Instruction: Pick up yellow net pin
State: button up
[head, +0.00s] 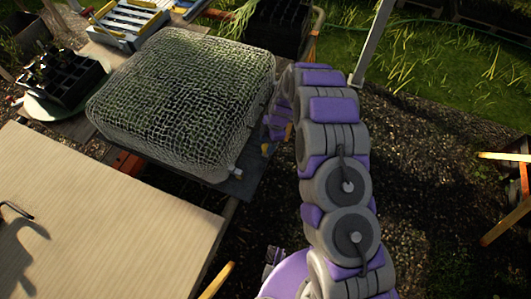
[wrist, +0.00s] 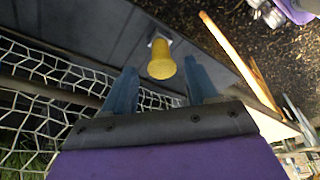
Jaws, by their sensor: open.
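The yellow net pin (wrist: 162,62) shows in the wrist view as a rounded yellow knob with a pale base against a dark flat surface. My gripper (wrist: 159,68) is open, with one blue finger on each side of the pin in the picture. Gaps show between the pin and both fingers, and I cannot tell how far the pin is in depth. In the head view, my gripper (head: 273,128) is at the right edge of the net-covered block (head: 185,90), mostly hidden by my arm. A small yellow spot (head: 265,149) beside it may be the pin.
The wire net (wrist: 45,90) lies close on the left in the wrist view. A pale board (head: 95,225) fills the lower left of the head view. Black pots (head: 62,75) stand at the left. Dark gravel ground (head: 430,190) is open to the right.

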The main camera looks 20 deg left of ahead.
aim_at(267, 146)
jog(key=x, duration=0.4)
jog(key=shift+f, duration=0.1)
jog(key=shift+d, duration=0.15)
jog(key=shift+c, duration=0.7)
jog(key=c, duration=0.9)
